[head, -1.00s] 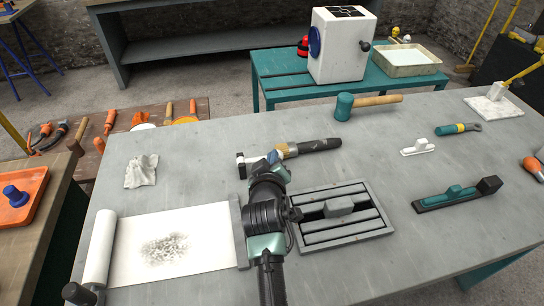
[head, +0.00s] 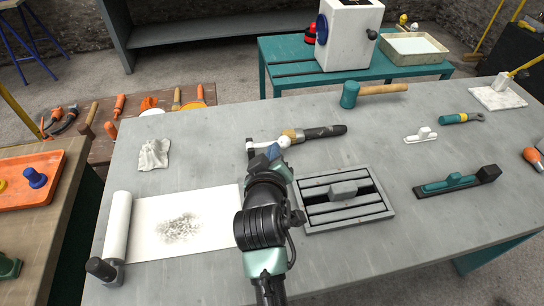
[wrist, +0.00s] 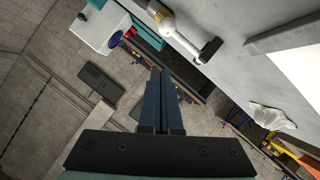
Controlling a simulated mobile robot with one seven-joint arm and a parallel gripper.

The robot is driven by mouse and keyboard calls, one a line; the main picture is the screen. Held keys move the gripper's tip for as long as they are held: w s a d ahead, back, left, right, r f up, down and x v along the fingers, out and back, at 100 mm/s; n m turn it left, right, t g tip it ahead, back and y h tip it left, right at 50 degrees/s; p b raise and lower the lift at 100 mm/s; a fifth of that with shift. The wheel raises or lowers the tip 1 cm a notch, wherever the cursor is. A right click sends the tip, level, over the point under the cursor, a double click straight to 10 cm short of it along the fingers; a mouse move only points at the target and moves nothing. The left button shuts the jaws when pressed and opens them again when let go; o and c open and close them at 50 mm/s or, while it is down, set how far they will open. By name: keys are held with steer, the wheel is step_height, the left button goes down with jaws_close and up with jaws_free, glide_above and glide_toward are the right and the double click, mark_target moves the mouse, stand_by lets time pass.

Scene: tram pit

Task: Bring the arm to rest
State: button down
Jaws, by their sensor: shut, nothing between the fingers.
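My gripper (head: 273,152) is over the middle of the grey table (head: 215,140) in the head view, its arm reaching in from the bottom edge. In the wrist view its two dark fingers (wrist: 160,72) lie together with nothing between them. A tool with a black handle, brass collar and white ball (head: 312,133) lies just beyond the gripper. It also shows near the top of the wrist view (wrist: 168,22), apart from the fingertips. Part of the tool is hidden behind the gripper in the head view.
A slotted grey tray (head: 383,213) lies right of my arm. A paper sheet (head: 150,235) with a dark smudge lies left. A crumpled cloth (head: 153,154), a mallet (head: 378,90) and a green float (head: 455,184) are also on the table. Bare tabletop lies at the front right.

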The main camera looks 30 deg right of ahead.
steer(key=shift+v, duration=1.5)
steer(key=shift+r, duration=0.1)
